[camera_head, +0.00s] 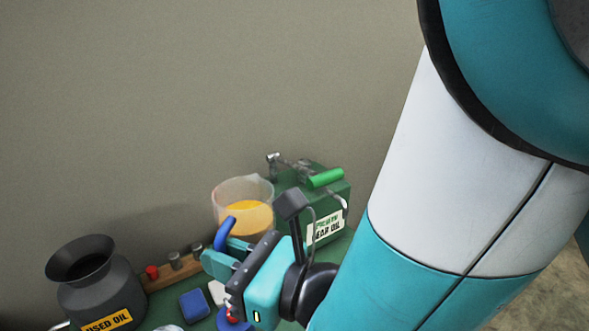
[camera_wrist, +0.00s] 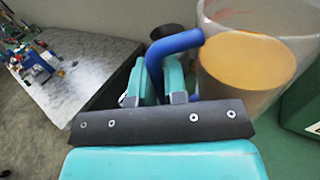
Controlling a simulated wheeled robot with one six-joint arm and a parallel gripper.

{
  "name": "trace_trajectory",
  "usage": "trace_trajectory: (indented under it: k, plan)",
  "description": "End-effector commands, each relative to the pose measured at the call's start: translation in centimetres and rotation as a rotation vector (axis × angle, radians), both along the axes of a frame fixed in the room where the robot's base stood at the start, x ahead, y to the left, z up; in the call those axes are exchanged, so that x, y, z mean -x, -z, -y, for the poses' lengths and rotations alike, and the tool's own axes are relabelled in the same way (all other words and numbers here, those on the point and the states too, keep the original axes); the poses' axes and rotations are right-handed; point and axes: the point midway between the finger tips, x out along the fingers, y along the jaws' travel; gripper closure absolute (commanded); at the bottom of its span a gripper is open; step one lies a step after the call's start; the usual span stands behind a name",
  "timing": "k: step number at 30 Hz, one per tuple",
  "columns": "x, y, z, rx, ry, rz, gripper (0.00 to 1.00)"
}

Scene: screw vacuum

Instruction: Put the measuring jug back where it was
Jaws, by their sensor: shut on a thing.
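The measuring jug (camera_head: 246,212) is a clear container with orange-yellow liquid in it and a blue handle (camera_head: 224,233). My gripper (camera_head: 226,256) is shut on the blue handle, at the near left side of the jug. In the wrist view the jug (camera_wrist: 248,65) fills the upper right, and the handle (camera_wrist: 178,43) runs down between the teal fingers (camera_wrist: 165,80). The jug looks upright. Its base is hidden, so I cannot tell whether it touches the bench.
A green gear oil can (camera_head: 330,205) stands close to the right of the jug. A dark used-oil container (camera_head: 100,290) is at the left. A wooden strip with plugs (camera_head: 176,272), a blue block (camera_head: 194,305) and a white piece (camera_head: 217,292) lie between. A wall is behind.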

Motion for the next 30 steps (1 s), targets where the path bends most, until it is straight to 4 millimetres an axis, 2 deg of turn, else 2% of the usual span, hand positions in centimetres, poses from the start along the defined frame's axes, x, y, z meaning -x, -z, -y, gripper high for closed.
trace_trajectory:
  k: [1, 5, 12, 18, 25, 30]
  plan:
    - [-0.7, 1.5, 0.1, 0.002, 0.017, 0.003, 1.0]
    - [-3.0, 4.8, 0.5, 0.007, 0.079, 0.002, 1.0]
    - [-8.2, 10.9, 2.2, 0.008, 0.227, 0.002, 1.0]
    - [-11.3, 13.8, 3.7, 0.004, 0.318, 0.004, 1.0]
    - [-12.6, 15.4, 4.5, -0.002, 0.36, 0.005, 1.0]
    - [-12.6, 18.3, 4.5, -0.002, 0.361, 0.004, 1.0]
